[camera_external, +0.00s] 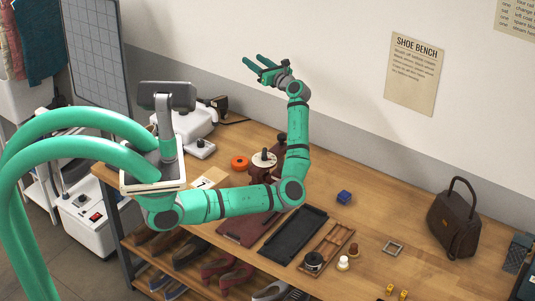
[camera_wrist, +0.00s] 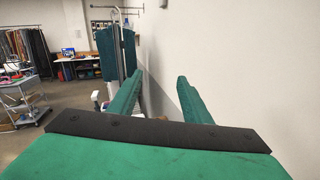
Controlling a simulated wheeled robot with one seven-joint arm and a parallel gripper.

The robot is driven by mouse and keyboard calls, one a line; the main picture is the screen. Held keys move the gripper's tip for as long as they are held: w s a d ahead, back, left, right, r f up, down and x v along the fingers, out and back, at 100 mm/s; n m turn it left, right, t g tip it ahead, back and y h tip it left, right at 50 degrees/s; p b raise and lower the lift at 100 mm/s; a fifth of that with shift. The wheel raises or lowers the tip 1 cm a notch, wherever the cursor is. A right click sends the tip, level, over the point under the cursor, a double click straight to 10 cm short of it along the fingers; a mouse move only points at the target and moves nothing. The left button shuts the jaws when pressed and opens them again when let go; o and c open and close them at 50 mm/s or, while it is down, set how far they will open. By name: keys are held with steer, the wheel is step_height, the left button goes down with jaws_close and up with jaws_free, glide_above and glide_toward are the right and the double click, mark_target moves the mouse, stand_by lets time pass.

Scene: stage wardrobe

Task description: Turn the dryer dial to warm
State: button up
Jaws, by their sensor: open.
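A white machine (camera_external: 185,124) on the far left of the bench, partly hidden behind my arm, may be the dryer. In front of it is a small white box (camera_external: 201,149) with a dark knob on top. I cannot tell which is the dryer dial, nor its setting. My gripper (camera_external: 258,67) is raised high above the back of the bench, to the right of the white machine, with its fingers pointing left. In the wrist view my gripper (camera_wrist: 158,92) is open, with nothing between its two green fingers.
The wall (camera_external: 330,60) is close behind. A white floor unit (camera_external: 88,224) stands left of the bench.

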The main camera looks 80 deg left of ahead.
steer(key=s+a+f+n+h, duration=0.6)
steer(key=s+f, duration=0.3)
steer(key=s, duration=0.4)
steer(key=n+t+h, duration=0.9)
steer(key=n+h, duration=0.1)
glide_above(201, 141)
step_height(201, 141, down, 19)
step_height(201, 141, down, 11)
steer(key=shift+d+r, duration=0.1)
steer(key=shift+d, duration=0.05)
steer(key=shift+c, duration=0.6)
steer(key=c, duration=0.9)
